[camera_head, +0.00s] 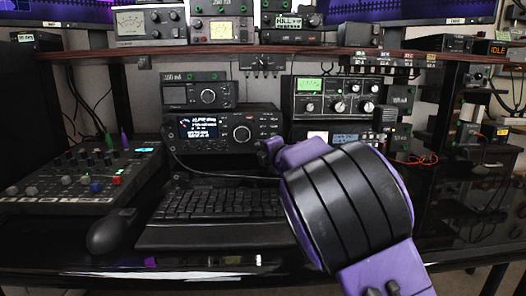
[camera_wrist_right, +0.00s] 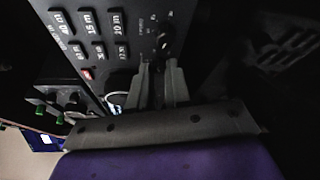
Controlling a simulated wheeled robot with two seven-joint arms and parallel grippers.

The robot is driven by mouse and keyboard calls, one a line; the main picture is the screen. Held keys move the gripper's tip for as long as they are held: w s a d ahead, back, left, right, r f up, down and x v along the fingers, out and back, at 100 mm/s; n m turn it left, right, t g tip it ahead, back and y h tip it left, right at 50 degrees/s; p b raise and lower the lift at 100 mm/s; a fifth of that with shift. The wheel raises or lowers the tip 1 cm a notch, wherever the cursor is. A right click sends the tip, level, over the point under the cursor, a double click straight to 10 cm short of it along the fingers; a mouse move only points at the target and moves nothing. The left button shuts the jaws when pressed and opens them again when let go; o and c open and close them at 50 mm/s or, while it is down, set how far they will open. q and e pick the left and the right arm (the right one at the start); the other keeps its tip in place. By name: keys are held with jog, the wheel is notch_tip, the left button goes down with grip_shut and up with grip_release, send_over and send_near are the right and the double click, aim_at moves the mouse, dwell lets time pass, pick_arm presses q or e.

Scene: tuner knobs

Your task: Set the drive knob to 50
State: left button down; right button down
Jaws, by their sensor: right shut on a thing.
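My right gripper (camera_head: 269,148) reaches the right end of the central radio (camera_head: 215,133), and my purple and black forearm hides part of what lies behind. In the right wrist view the gripper (camera_wrist_right: 163,72) has its two grey fingers close together, shut on a small dark knob (camera_wrist_right: 165,36) on a black panel (camera_wrist_right: 128,52). The panel carries rows of band buttons (camera_wrist_right: 90,22) beside the knob. The scale marks around the knob are too small and dark to read, so its setting cannot be told. My left gripper is not in view.
A keyboard (camera_head: 215,203) and a mouse (camera_head: 111,231) lie in front of the radio. A mixer (camera_head: 75,178) is at the left. A tuner with several knobs (camera_head: 338,97) stands behind my forearm. A wooden shelf (camera_head: 215,50) crosses above.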

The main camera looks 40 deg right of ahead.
jog(key=shift+f, duration=0.15)
jog(key=c, duration=1.1)
grip_release()
jog(key=v, duration=0.4)
jog(key=p+v, duration=0.1)
jog(key=v, duration=0.4)
jog(key=shift+s+r, duration=0.25)
jog(key=shift+s+a, duration=0.15)
jog(key=shift+s, duration=0.35)
